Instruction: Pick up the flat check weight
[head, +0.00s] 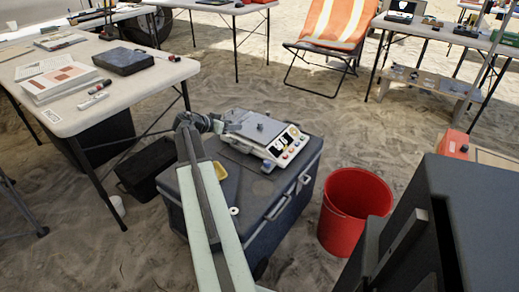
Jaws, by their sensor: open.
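A pale weighing scale (291,137) with coloured buttons on its front stands on a dark grey-blue cooler box (262,190). A small dark piece (261,127) is on its metal pan; I cannot tell if it is the flat check weight. A small white round piece (234,211) lies on the lid near the front, with a dark centre. My gripper (232,126) is at the left edge of the scale's pan, small in view. It is open, with nothing seen between its fingers. My own arm hides part of the lid.
A red bucket (354,205) stands on the sand right of the cooler. A white table (140,88) with papers and a black case (123,61) is at left. An orange striped chair (333,24) stands behind.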

